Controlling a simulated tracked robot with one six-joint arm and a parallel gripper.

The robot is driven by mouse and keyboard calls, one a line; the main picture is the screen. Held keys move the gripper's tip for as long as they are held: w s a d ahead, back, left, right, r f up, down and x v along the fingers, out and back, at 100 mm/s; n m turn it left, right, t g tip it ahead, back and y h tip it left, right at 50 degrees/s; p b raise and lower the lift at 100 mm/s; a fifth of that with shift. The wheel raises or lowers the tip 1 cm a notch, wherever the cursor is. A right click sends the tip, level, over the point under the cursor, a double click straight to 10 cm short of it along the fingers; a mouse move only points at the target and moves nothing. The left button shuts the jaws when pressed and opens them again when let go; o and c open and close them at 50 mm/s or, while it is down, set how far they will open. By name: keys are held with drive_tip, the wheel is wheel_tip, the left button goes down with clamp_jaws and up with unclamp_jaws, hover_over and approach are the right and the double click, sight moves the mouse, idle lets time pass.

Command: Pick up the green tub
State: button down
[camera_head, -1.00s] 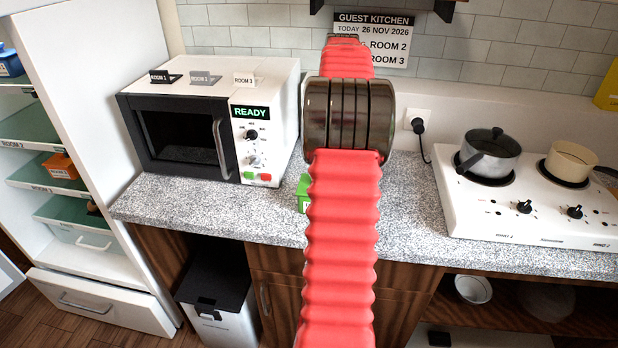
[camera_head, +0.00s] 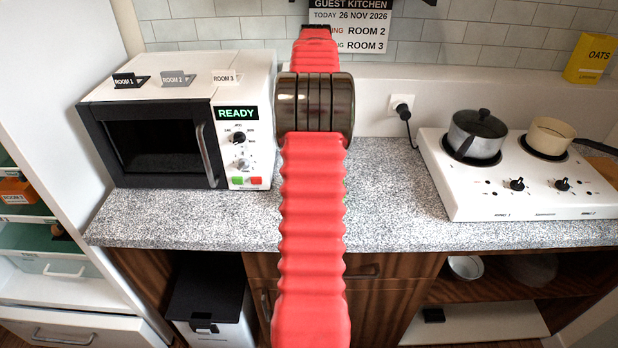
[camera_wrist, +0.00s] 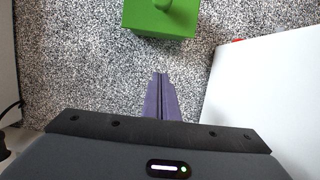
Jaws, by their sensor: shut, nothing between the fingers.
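The green tub (camera_wrist: 160,18) shows at the top of the wrist view, cut off by the frame edge. It is a bright green box with a rounded green knob on the side facing the camera, and it stands on the speckled counter. My gripper (camera_wrist: 160,78) is shut and empty, its purple fingers pointing toward the tub with a gap of bare counter between. In the head view, the tub and my gripper are hidden behind my red arm.
The microwave (camera_head: 160,150) stands left on the counter (camera_head: 400,215), its white side probably the white surface right in the wrist view. The stove (camera_head: 500,190) with a lidded pot (camera_head: 477,135) and a cream pot (camera_head: 550,138) stands right.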

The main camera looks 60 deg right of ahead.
drive_tip(key=shift+w+f, duration=0.1)
drive_tip(key=x, duration=0.9)
drive_tip(key=shift+a, duration=0.15)
drive_tip(key=shift+s+a+f, duration=0.3)
drive_tip(key=shift+s+a, duration=0.05)
drive_tip(key=shift+a, duration=0.2)
drive_tip(key=shift+s+a, duration=0.3)
drive_tip(key=shift+a, duration=0.35)
drive_tip(key=shift+s+a, duration=0.35)
drive_tip(key=shift+a, duration=0.3)
